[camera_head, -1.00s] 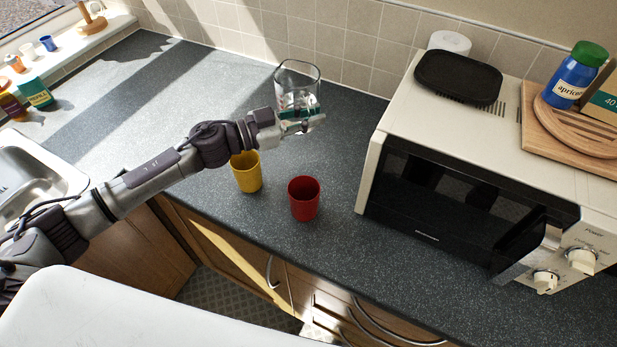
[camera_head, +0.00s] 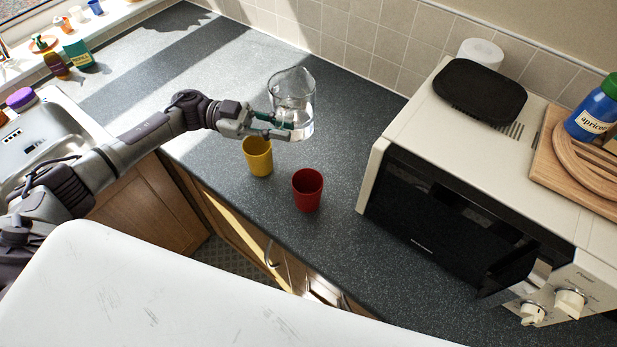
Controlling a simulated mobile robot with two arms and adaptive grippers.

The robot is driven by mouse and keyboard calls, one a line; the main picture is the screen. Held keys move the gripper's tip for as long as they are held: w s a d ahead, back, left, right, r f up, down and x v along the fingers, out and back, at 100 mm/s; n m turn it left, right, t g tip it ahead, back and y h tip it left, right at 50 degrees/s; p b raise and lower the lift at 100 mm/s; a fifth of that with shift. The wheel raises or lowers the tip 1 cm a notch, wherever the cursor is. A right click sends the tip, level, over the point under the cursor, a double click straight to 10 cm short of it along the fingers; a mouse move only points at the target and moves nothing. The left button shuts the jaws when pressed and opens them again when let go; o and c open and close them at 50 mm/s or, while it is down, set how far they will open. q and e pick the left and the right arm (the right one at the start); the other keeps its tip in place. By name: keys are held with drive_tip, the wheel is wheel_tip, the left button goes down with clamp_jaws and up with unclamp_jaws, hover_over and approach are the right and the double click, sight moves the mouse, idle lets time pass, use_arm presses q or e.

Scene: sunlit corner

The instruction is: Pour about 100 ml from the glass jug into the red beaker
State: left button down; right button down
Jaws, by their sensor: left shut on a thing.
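My left gripper (camera_head: 284,126) is shut on the clear glass jug (camera_head: 292,95), holding it low on its side. The jug looks near upright and has clear liquid in its lower part. I cannot tell for sure whether its base is clear of the counter. The red beaker (camera_head: 307,190) stands upright on the counter, in front of the jug and a little to its right, apart from it. A yellow beaker (camera_head: 258,157) stands between the jug and the red beaker, to the left, just below my gripper in the picture. My right gripper is out of view.
A cream microwave (camera_head: 400,130) with a black tray (camera_head: 480,90) on top fills the right. A wooden board (camera_head: 550,170) and a blue jar (camera_head: 594,112) are on it too. The sink (camera_head: 45,140) is at left. The grey counter (camera_head: 345,150) is clear between red beaker and microwave.

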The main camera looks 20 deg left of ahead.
use_arm(q)
wheel_tip(320, 180, down, 6)
drive_tip(key=s+m+t+y+b, duration=0.1)
drive_tip(key=m+t+y+b, duration=0.1)
drive_tip(key=m+y+b, duration=0.3)
drive_tip(key=d+m, duration=0.1)
drive_tip(key=m, duration=0.2)
drive_tip(key=shift+s+f+t, duration=0.2)
drive_tip(key=shift+s+t, duration=0.05)
drive_tip(key=shift+t, duration=0.15)
idle(0.7)
drive_tip(key=shift+w+a+r+m+t+y+b, duration=0.2)
drive_tip(key=shift+m+t+y+b, duration=0.1)
drive_tip(key=shift+m+b, duration=0.25)
